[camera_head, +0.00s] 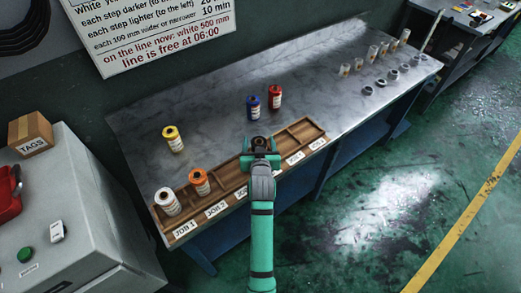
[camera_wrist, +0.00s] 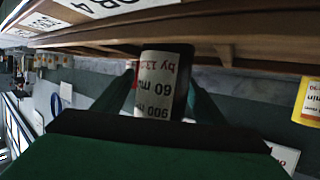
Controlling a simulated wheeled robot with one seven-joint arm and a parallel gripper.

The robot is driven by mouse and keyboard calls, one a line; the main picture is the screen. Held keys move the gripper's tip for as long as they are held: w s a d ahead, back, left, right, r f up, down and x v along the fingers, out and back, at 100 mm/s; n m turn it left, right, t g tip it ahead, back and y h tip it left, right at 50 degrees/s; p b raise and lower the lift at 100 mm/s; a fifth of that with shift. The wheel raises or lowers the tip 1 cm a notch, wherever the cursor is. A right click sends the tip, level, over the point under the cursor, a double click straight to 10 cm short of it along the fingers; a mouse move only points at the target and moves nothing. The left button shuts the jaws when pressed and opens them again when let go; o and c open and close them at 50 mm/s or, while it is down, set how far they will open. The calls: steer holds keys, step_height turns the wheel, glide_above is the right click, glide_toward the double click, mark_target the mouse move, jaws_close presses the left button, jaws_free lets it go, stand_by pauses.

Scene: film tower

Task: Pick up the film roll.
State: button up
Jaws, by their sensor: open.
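Several film rolls are in view. A black-ended roll with a white label shows in the wrist view (camera_wrist: 158,85), reading "60 m" and "900", between my gripper's fingers. My gripper (camera_head: 261,153) is open around that roll over the middle of the tray; whether the fingers touch it I cannot tell. In the head view the roll's dark top (camera_head: 258,142) shows just beyond the jaws. A white roll (camera_head: 167,202) stands at JOB 1 and an orange roll (camera_head: 199,183) at JOB 2. A yellow roll (camera_head: 173,139), a blue roll (camera_head: 253,109) and a red roll (camera_head: 275,98) stand behind the tray.
The wooden tray (camera_head: 233,178) has labelled compartments along the front edge of the metal table (camera_head: 322,84). Several small cylinders and rings (camera_head: 373,54) stand at the table's far right. A grey cabinet (camera_head: 68,185) with a TAGS box (camera_head: 30,135) stands at left.

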steer(key=c, duration=1.3)
steer(key=shift+o, duration=0.2)
steer(key=shift+r, duration=0.15)
